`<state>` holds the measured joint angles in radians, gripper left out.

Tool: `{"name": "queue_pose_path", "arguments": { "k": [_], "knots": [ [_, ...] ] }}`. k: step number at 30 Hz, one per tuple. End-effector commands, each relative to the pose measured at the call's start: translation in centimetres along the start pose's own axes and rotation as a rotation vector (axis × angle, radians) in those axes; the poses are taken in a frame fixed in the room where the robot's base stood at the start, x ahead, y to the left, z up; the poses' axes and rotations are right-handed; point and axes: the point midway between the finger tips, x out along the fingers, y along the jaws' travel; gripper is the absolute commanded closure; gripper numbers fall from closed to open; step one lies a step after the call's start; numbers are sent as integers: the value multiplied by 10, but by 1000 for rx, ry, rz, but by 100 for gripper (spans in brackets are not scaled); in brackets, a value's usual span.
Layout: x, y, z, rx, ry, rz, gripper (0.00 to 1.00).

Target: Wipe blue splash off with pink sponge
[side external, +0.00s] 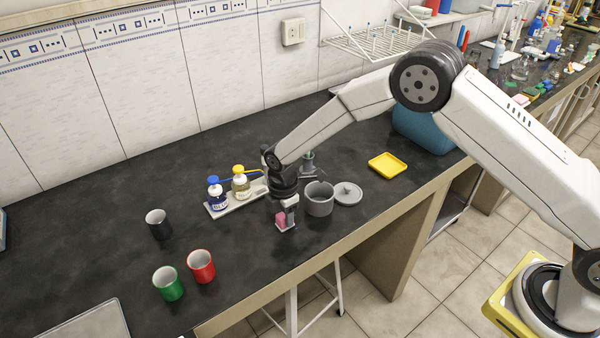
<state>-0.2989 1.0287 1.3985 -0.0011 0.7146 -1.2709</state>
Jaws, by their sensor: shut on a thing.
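My gripper (287,224) points down over the dark bench, just left of the grey pot (319,204). It is shut on the pink sponge (281,219), which shows as a small pink patch at the fingers. The sponge is low, close to the bench top; I cannot tell whether it touches it. I cannot make out a blue splash on the bench; the gripper and sponge hide the surface right beneath them.
A tray (224,209) with a blue-capped bottle (217,193) and a yellow-capped bottle (241,183) stands behind left. A grey lid (348,193) and yellow dish (387,165) lie right. Black (159,224), green (168,284) and red (201,266) cups stand left. Bench between is clear.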

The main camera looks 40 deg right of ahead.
Motion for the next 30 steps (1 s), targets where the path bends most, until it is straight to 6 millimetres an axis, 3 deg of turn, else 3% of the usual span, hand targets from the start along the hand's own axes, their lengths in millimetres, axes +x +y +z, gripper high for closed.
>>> {"name": "queue_pose_path", "arguments": {
  "k": [11,30],
  "knots": [
    [0,0,5,1,0,0,100],
    [5,-1,40,1,-2,-4,100]
  ]
}}
